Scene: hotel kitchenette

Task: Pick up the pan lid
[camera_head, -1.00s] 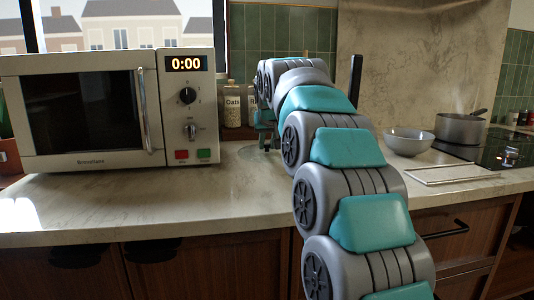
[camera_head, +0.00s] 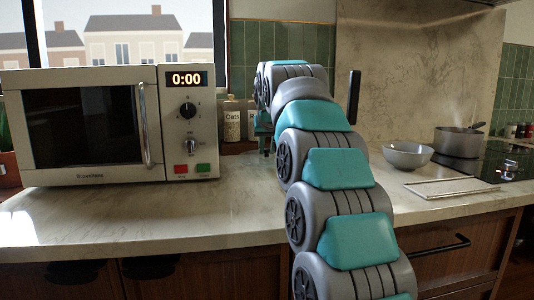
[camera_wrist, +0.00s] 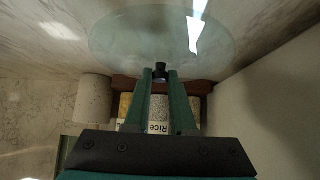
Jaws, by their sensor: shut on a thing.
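The pan lid is a round, clear glass disc (camera_wrist: 140,35) with a small black knob (camera_wrist: 162,71), in the upper half of the wrist view. My gripper (camera_wrist: 162,77) is shut on the knob, with one green finger on each side of it. In the head view my gripper (camera_head: 264,142) is over the counter, just right of the microwave and in front of the jars. I cannot make out the lid clearly there, nor tell whether it touches the counter.
The microwave (camera_head: 187,95) stands close on the left. An oats jar (camera_head: 232,120) and a rice jar (camera_wrist: 158,112) stand behind my gripper. The front counter (camera_head: 130,215) is clear.

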